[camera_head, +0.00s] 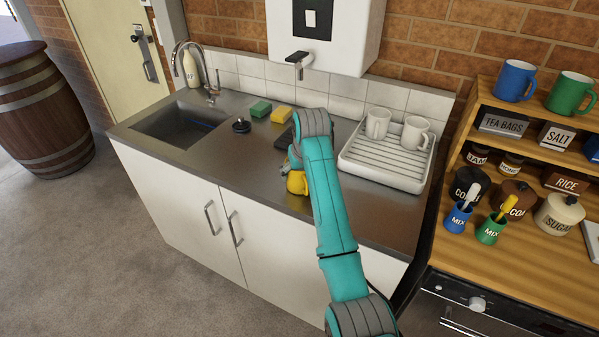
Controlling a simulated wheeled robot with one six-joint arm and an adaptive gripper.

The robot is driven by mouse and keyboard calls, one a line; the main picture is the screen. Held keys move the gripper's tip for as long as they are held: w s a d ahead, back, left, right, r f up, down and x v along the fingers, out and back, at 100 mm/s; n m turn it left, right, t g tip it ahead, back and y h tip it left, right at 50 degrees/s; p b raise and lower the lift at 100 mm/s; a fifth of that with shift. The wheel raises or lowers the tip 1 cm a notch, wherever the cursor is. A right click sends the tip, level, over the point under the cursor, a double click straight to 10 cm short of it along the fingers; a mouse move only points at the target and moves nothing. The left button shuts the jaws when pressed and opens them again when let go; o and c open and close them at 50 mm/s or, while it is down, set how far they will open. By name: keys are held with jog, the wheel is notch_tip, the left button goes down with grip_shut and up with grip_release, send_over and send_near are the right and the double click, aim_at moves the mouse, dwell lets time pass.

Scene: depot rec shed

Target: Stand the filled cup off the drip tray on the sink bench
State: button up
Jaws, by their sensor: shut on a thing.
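A yellow cup (297,183) shows just left of my teal arm, over the front part of the steel sink bench (250,180). My gripper (294,163) is mostly hidden behind my arm and is shut on the yellow cup. The cup looks upright; I cannot tell whether its base touches the bench, and its contents are hidden. A dark flat thing, seemingly the drip tray (284,139), lies behind the cup below the wall boiler's tap (298,59), partly covered by my arm. The cup is apart from it.
A white draining rack (377,172) with two white mugs stands to the right. The sink (180,125) is at left. The bench front is clear.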

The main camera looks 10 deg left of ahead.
jog(key=o, duration=1.7)
jog(key=shift+f, duration=0.1)
jog(key=shift+c, duration=0.2)
jog(key=v, duration=1.2)
